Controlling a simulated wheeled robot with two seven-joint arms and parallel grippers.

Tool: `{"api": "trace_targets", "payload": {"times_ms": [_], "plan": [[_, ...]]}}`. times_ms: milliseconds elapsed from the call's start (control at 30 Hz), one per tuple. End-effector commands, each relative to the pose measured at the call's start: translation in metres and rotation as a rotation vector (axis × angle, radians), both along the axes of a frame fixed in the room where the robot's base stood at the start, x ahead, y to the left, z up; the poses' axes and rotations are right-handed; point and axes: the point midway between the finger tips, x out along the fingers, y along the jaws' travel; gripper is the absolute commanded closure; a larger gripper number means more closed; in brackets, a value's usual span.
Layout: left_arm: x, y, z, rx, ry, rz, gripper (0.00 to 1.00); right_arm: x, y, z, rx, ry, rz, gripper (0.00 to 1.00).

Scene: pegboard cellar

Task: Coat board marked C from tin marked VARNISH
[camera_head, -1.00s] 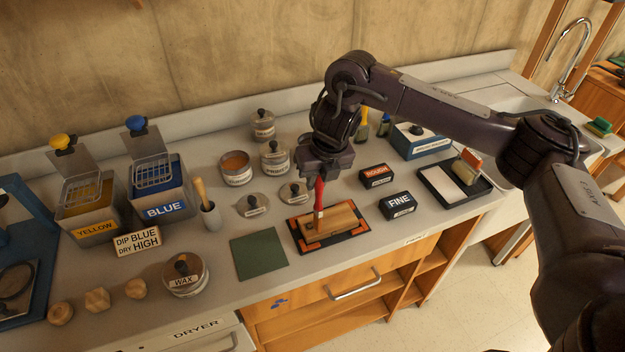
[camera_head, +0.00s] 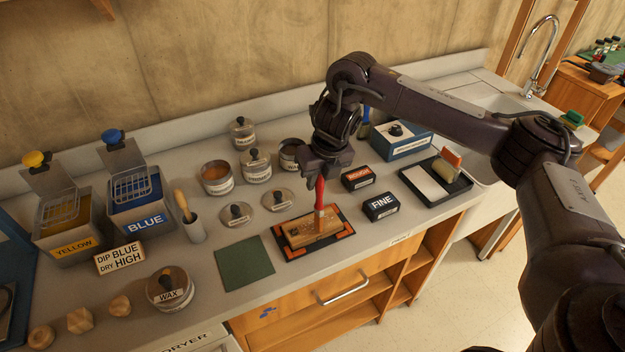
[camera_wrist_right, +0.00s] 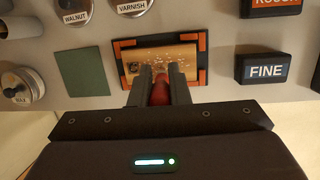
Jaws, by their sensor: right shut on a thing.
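The wooden board (camera_head: 298,233) lies in a black frame with orange corners on the bench. It carries a dark mark near its left end, whose letter I cannot read, and pale specks in the right wrist view (camera_wrist_right: 182,52). My right gripper (camera_head: 322,172) is shut on a red-handled brush (camera_head: 320,196), held upright with its bristles at the board's right half; whether they touch I cannot tell. The lid marked VARNISH (camera_wrist_right: 134,7) lies on the bench behind the board. Two open tins stand farther back, one amber inside (camera_head: 217,178), one partly hidden (camera_head: 290,155); their labels are unreadable.
A green sheet (camera_head: 245,263) and a WAX tin (camera_head: 170,289) lie left of the board. ROUGH (camera_head: 357,178) and FINE (camera_head: 381,206) blocks and a black tray (camera_head: 462,187) stand right. BLUE (camera_head: 137,212) and YELLOW (camera_head: 70,242) vats stand far left.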

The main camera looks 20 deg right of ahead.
Motion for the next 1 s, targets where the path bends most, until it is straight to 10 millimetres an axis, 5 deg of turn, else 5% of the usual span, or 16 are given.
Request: {"api": "trace_targets", "payload": {"times_ms": [1000], "plan": [[0.000, 0.000, -0.001, 0.000, 0.000, 0.000, 1.00, 0.001, -0.045, 0.000, -0.001, 0.000, -0.001, 1.00]]}}
